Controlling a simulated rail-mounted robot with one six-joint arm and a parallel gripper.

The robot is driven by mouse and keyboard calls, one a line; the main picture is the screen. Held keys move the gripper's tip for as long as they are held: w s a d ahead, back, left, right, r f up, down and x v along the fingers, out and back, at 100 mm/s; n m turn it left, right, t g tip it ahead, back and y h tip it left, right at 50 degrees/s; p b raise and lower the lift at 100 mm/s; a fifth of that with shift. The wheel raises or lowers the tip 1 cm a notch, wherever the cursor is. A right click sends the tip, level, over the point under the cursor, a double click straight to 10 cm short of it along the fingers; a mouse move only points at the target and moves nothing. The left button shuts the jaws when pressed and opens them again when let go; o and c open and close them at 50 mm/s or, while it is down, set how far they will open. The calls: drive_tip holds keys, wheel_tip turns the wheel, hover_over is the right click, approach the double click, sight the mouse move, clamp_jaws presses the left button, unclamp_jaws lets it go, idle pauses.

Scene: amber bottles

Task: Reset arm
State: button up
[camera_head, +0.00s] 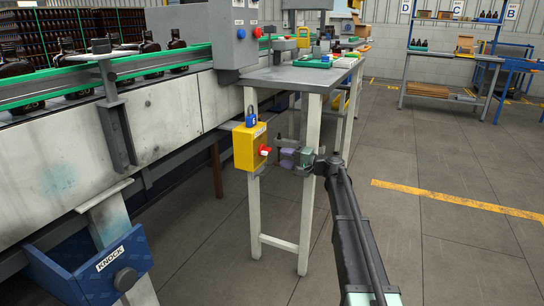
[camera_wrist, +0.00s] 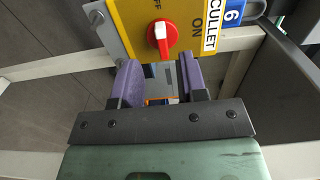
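My gripper (camera_head: 289,158) is in front of the worktable's legs in the head view, close to the right of a yellow switch box (camera_head: 247,147). In the wrist view its two purple fingers (camera_wrist: 160,80) stand apart with nothing held between them. The box (camera_wrist: 128,18) has a red rotary knob (camera_wrist: 161,36), which lies just beyond the fingertips in that view; I see no contact. The knob (camera_head: 265,151) also shows in the head view. The wrist view shows ON, OFF and CULLET lettering. My arm reaches up from the bottom right.
A grey worktable (camera_head: 290,75) stands behind, beside a conveyor (camera_head: 150,115) carrying dark bottles. A blue bin (camera_head: 95,268) marked KNOCK is at lower left. The floor (camera_head: 450,235) at right is open, with yellow lines.

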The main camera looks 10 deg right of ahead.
drive_tip(key=v, duration=0.3)
drive_tip(key=shift+s+d, duration=0.1)
drive_tip(key=s+a+f+n+g+h, duration=0.2)
drive_tip(key=s+f+g+h, duration=0.2)
drive_tip(key=s+f, duration=0.5)
drive_tip(key=s+a+f+n+g+h, duration=0.2)
drive_tip(key=s+a+f+g+h, duration=0.15)
drive_tip(key=s, duration=1.05)
drive_tip(key=s+a+f+n+g+h+p, duration=0.15)
drive_tip(key=s+h, duration=0.25)
drive_tip(key=s, duration=0.5)
drive_tip(key=s+a+n+g+h+p, duration=0.1)
drive_tip(key=s+n+h+p, duration=0.15)
drive_tip(key=s, duration=0.65)
wheel_tip(320, 180, up, 37)
drive_tip(key=w+m+p, duration=0.1)
drive_tip(key=p, duration=3.5)
drive_tip(key=shift+w+d+h, duration=0.15)
drive_tip(key=shift+d+h, duration=0.1)
drive_tip(key=shift+h, duration=0.15)
